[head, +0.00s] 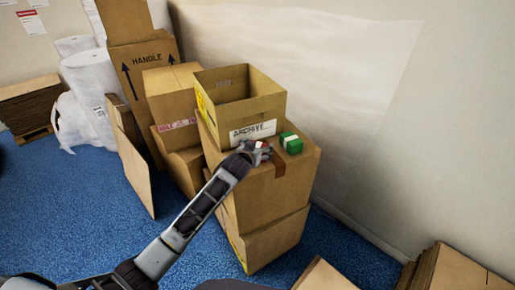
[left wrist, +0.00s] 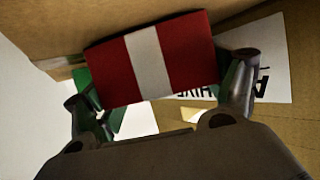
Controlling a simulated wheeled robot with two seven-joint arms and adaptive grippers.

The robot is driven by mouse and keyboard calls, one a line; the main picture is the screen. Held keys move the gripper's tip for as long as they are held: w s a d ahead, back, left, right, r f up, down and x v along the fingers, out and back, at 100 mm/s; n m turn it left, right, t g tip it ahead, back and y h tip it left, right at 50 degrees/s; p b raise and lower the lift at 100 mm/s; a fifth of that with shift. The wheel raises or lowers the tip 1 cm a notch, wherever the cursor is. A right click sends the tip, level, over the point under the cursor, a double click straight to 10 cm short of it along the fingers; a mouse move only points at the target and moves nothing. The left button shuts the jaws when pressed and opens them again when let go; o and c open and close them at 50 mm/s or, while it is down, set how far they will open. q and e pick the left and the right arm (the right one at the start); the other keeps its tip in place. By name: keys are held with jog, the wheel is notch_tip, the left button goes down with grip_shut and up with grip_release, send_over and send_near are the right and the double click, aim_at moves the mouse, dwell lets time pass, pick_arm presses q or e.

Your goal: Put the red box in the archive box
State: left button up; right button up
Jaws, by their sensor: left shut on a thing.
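The archive box (head: 240,101) is an open-topped cardboard carton with a white label, standing on a larger closed carton in the head view. My left gripper (head: 262,147) is in front of its labelled side, low by the label. It is shut on the red box (left wrist: 151,57), which has a white band and fills the middle of the left wrist view between the two fingers. In the head view only a small bit of red shows at the fingers. Part of the archive label (left wrist: 262,72) shows behind the red box. My right gripper is not in view.
A green box (head: 291,143) with a light band sits on the carton top (head: 304,158) just right of my left gripper. Stacked cartons (head: 172,95) stand to the left of the archive box. A wall rises behind. Blue floor (head: 95,215) is open at the left.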

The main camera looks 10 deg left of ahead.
pick_arm(q)
jog(key=shift+f, duration=0.15)
jog(key=o, duration=0.9)
jog(key=shift+b+v, duration=0.35)
jog(key=shift+v, duration=5.65)
